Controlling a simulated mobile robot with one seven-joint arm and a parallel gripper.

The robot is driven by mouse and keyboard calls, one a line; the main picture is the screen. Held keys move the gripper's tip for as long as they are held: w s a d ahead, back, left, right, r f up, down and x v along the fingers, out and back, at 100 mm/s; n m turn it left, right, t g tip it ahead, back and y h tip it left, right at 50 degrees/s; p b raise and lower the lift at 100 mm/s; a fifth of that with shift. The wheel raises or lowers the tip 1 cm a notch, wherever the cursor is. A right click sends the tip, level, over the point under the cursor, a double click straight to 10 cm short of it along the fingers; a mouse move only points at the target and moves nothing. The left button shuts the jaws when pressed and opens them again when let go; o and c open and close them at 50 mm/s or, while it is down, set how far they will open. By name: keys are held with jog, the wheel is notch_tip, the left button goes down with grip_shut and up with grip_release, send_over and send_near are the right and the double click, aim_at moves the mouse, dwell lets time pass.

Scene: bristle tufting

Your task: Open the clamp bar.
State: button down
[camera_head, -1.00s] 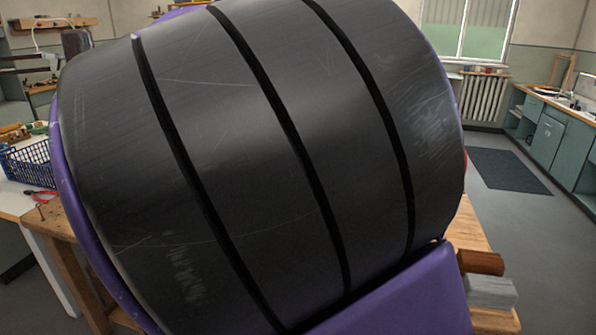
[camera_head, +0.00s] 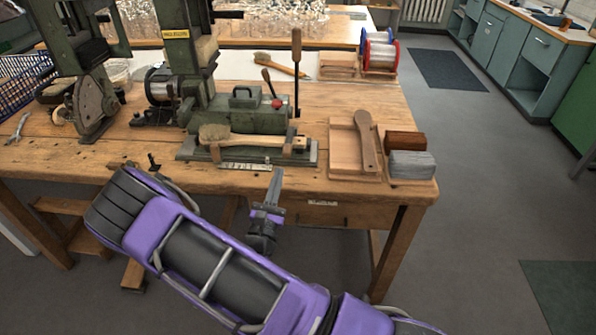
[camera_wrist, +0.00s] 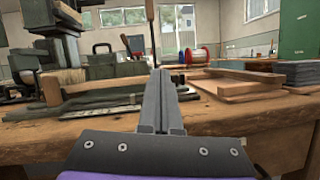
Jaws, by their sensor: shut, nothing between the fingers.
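A dark green bench fixture (camera_head: 252,118) with a dark base plate (camera_head: 192,152) stands on the wooden workbench. A brush (camera_head: 250,140) with a pale wooden handle lies along the fixture's front, held near its right end by a dark clamp part; I cannot tell surely which piece is the clamp bar. A tall lever (camera_head: 297,65) with a wooden grip stands upright at the fixture's right. My gripper (camera_head: 277,172) is shut and empty just before the bench's front edge, apart from the fixture. In the wrist view my shut fingers (camera_wrist: 160,82) point at the bench, right of the brush (camera_wrist: 62,80).
A wooden tray (camera_head: 343,150) with a wooden paddle (camera_head: 366,140) lies right of the fixture, beside a brown block (camera_head: 405,143) and a grey block (camera_head: 411,165). A green machine (camera_head: 95,105) stands at left. A wire spool (camera_head: 378,52) stands behind.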

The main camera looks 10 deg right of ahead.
aim_at(287, 177)
notch_tip(287, 177, down, 6)
jog(key=s+n+y, duration=0.2)
jog(key=n+y, duration=0.1)
jog(key=shift+s+d+r+n, duration=0.15)
jog(key=shift+d+n, duration=0.25)
jog(key=x, duration=1)
jog(key=shift+b, duration=0.4)
jog(key=shift+a+r, duration=0.1)
jog(key=shift+r, duration=0.1)
jog(key=shift+r+p, duration=0.15)
jog(key=shift+p, duration=0.25)
jog(key=shift+r+g, duration=0.1)
jog(key=shift+g, duration=0.2)
